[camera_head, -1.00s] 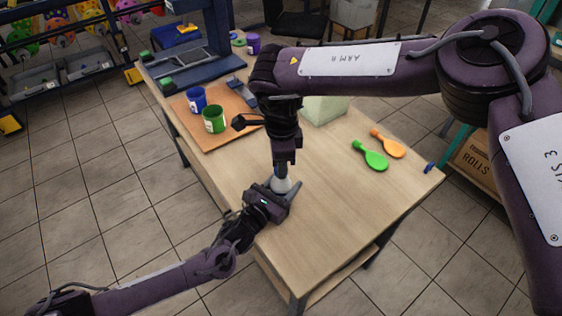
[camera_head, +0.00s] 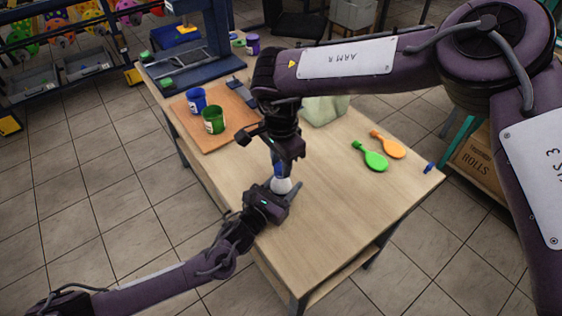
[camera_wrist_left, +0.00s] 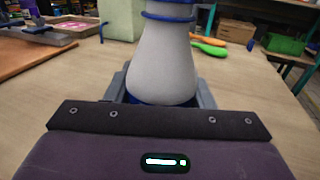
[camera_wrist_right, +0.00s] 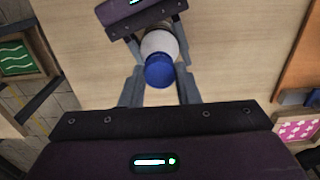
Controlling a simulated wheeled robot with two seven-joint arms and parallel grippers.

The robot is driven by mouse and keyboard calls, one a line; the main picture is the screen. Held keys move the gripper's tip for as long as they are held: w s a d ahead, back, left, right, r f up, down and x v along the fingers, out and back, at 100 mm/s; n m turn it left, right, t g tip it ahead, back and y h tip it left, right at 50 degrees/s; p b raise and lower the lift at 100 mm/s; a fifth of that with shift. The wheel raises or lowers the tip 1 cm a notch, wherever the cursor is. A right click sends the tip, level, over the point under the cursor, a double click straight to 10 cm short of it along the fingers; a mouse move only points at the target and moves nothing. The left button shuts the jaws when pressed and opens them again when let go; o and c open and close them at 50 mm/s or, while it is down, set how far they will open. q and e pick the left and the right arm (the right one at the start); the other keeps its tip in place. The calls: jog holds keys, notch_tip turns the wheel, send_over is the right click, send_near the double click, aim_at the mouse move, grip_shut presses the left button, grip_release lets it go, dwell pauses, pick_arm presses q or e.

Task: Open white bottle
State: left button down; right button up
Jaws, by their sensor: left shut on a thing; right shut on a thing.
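The white bottle (camera_head: 282,186) stands upright near the table's front left edge. Its pale body fills the middle of the left wrist view (camera_wrist_left: 160,68), with blue bands at the neck. Its blue cap (camera_wrist_right: 159,71) shows in the right wrist view. My left gripper (camera_head: 281,194) is shut around the bottle's lower body, coming from the side. My right gripper (camera_head: 279,172) points down from above and is shut on the blue cap, one finger on each side. I cannot tell whether the cap has come loose from the neck.
A blue cup (camera_head: 196,99) and a green cup (camera_head: 213,119) stand on a brown board (camera_head: 235,112) behind the grippers. A green balloon-shaped piece (camera_head: 371,157) and an orange one (camera_head: 389,146) lie to the right. The table (camera_head: 330,210) is clear on the right front.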

jog(key=shift+r, duration=0.2)
jog(key=shift+r, duration=0.9)
jog(key=shift+r, duration=0.1)
jog(key=shift+r, duration=1.9)
pick_arm(q)
jog(key=c, duration=0.6)
grip_release()
jog(key=shift+a, duration=0.1)
